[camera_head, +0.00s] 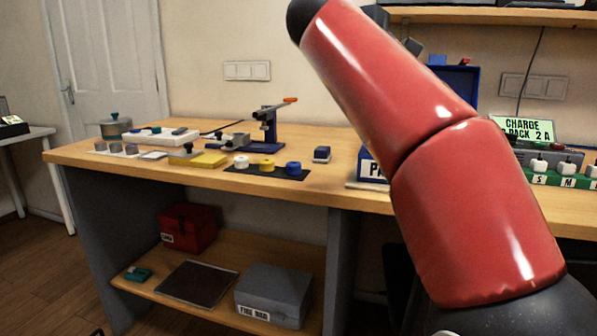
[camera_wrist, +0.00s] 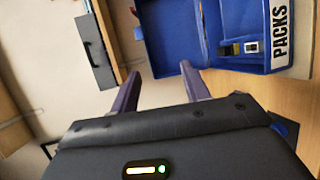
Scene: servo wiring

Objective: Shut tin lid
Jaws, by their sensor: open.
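The blue tin marked PACKS (camera_wrist: 282,35) is open, with its interior facing my wrist camera and small dark and white items inside. Its blue lid (camera_wrist: 168,32) stands raised from the body. In the head view, the lid (camera_head: 460,88) shows upright behind my red arm, and part of the tin's white label (camera_head: 370,168) shows to the arm's left. My gripper (camera_wrist: 160,70) is open, its two purple fingers spread. In the wrist view the fingertips are close to the lid's edge; I cannot tell whether they touch. The arm hides most of the tin in the head view.
The wooden bench (camera_head: 330,185) holds a blue clamp stand (camera_head: 265,130), a dark mat with coloured spools (camera_head: 268,168) and a small blue block (camera_head: 321,154). A green-based rack (camera_head: 560,180) stands right of my arm. A shelf (camera_head: 480,15) hangs above.

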